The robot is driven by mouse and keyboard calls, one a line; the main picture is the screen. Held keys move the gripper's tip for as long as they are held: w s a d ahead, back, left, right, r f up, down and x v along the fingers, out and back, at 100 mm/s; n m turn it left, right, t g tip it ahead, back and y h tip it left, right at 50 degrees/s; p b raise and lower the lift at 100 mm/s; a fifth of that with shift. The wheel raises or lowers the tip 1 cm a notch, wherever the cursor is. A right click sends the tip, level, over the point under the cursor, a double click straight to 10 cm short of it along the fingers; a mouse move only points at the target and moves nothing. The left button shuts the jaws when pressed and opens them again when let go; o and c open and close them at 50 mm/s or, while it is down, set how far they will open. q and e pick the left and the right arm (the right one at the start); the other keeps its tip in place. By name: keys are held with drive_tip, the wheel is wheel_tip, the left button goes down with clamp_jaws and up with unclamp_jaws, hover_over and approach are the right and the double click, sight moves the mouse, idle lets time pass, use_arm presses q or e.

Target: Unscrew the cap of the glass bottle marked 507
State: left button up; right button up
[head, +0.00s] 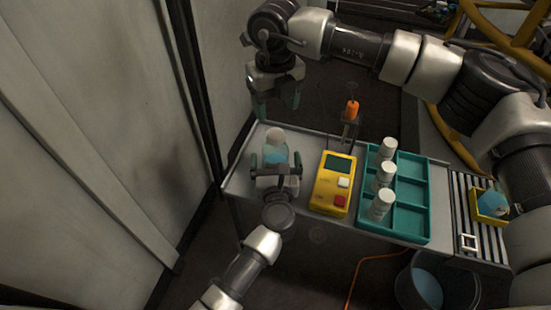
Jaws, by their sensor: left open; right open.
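A bottle with a pale rounded cap (275,134) and a light blue body (275,155) stands at the left end of the grey table. No number is readable on it, so I cannot tell if it is the one marked 507. My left gripper (275,162) is open, with a finger on each side of this bottle and a gap visible. The gripper partly hides the bottle's lower part. My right gripper (278,103) is open and empty, pointing down behind and above the bottle. Several white bottles (381,204) stand in a teal tray; their markings are unreadable.
A yellow device (333,184) with a screen and buttons lies right of the bottle. An orange-handled tool (352,110) stands behind it. The teal tray (411,190) has empty compartments. A ribbed section (485,238) holds a yellow container (489,220). A bucket (460,285) stands below; a wall is at left.

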sight(275, 133)
use_arm(q)
drive_tip(key=shift+w, duration=0.4)
drive_tip(key=shift+c, duration=0.4)
drive_tip(key=c, duration=1.7)
drive_tip(key=shift+c, duration=0.2)
use_arm(e)
drive_tip(key=m, duration=1.3)
drive_tip(key=shift+f+m, duration=0.3)
drive_tip(key=shift+f, duration=3.75)
